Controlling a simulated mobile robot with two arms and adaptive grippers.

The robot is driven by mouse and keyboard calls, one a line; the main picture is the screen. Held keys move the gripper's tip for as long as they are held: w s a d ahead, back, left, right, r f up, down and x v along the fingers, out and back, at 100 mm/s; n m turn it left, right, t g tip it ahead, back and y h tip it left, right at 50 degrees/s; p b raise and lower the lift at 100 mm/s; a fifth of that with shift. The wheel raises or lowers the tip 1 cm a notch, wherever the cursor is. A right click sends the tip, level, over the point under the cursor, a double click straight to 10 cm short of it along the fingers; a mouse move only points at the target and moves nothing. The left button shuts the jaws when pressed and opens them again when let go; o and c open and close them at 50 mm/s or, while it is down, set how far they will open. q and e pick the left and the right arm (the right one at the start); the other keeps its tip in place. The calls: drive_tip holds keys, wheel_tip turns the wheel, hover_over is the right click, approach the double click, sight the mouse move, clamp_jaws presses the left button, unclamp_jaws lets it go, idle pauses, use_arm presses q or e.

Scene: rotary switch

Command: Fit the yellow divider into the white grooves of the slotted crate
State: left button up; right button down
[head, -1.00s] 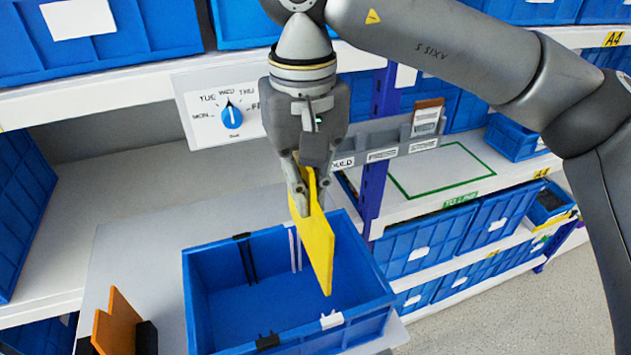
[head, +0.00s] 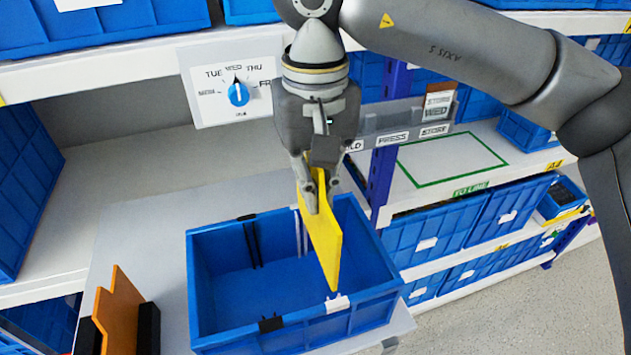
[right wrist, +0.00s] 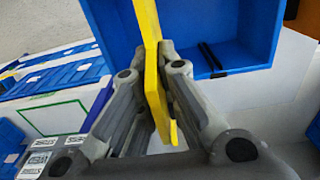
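My right gripper (head: 320,190) is shut on the top edge of the yellow divider (head: 325,240) and holds it upright over the right part of the blue slotted crate (head: 215,325). The divider hangs partly inside the crate opening, its lower front corner close to the front white groove (head: 337,303). The rear white groove (head: 299,232) is on the back wall, just left of the divider. I cannot tell whether the divider touches either groove. In the right wrist view, the divider (right wrist: 152,80) is between the fingers, with the crate (right wrist: 240,35) beyond. My left gripper is not in view.
Black grooves (head: 271,324) mark the crate's left part. An orange divider (head: 117,310) stands in a black holder (head: 149,325) left of the crate. Behind are a dial panel (head: 235,90) and a label rack (head: 405,125). A green-outlined shelf spot (head: 452,158) is empty.

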sight(315, 245)
drive_tip(key=shift+f+b, duration=0.35)
drive_tip(key=shift+b, duration=0.15)
idle(0.8)
drive_tip(key=shift+f+b, duration=0.9)
drive_tip(key=shift+f, duration=0.15)
idle(0.3)
drive_tip(key=shift+f+b, duration=4.85)
drive_tip(key=shift+f, duration=0.95)
drive_tip(key=c, duration=1.6)
unclamp_jaws()
drive_tip(key=shift+o, duration=0.2)
drive_tip(key=shift+r, duration=0.1)
wheel_tip(315, 245, up, 12)
drive_tip(key=shift+f, duration=0.1)
